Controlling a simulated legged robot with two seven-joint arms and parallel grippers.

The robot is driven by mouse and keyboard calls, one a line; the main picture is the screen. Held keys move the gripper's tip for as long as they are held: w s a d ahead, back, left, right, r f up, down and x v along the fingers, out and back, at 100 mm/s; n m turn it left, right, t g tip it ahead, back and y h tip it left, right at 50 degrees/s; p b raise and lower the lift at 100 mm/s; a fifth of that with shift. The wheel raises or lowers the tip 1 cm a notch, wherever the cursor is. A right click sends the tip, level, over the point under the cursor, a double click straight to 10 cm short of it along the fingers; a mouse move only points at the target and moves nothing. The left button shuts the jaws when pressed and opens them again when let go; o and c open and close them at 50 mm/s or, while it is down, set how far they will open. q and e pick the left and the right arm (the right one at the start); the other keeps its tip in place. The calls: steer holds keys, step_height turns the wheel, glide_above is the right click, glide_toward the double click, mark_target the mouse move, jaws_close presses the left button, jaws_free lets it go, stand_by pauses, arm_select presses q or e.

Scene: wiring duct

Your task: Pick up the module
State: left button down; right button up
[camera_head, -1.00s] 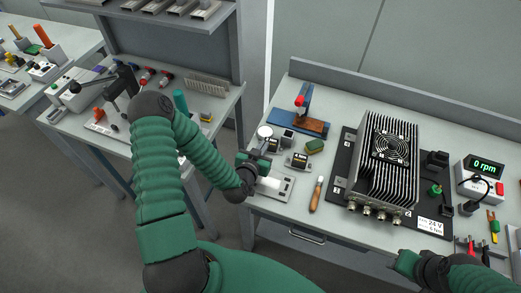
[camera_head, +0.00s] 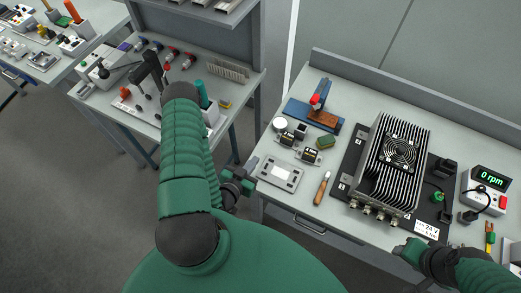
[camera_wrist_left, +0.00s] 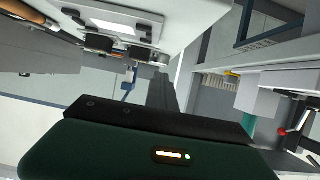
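Two small black-and-metal blocks that look like modules, a rear one (camera_head: 287,140) and a front one (camera_head: 309,156), lie on the left part of the right-hand bench. I cannot tell which one the task means. Dark blocks in the left wrist view (camera_wrist_left: 98,43) appear to be the same pair. My left gripper (camera_head: 240,180) is at the bench's left edge, apart from both blocks. Its fingers are too small and dark to show whether they are open. My right gripper (camera_head: 408,250) is at the bench's front edge, bottom right, its fingers unclear.
A light plate (camera_head: 281,173) and an orange-handled tool (camera_head: 322,188) lie in front of the blocks. Another bench (camera_head: 240,100) is at left.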

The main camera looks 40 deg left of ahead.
arm_select(q)
steer(key=c, duration=2.2)
jaws_free()
steer(key=shift+s+d+r, duration=0.1)
steer(key=shift+s, duration=0.2)
steer(key=c, duration=1.2)
jaws_free()
steer(key=shift+w, duration=0.1)
steer(key=shift+c, duration=0.2)
steer(key=o, duration=0.8)
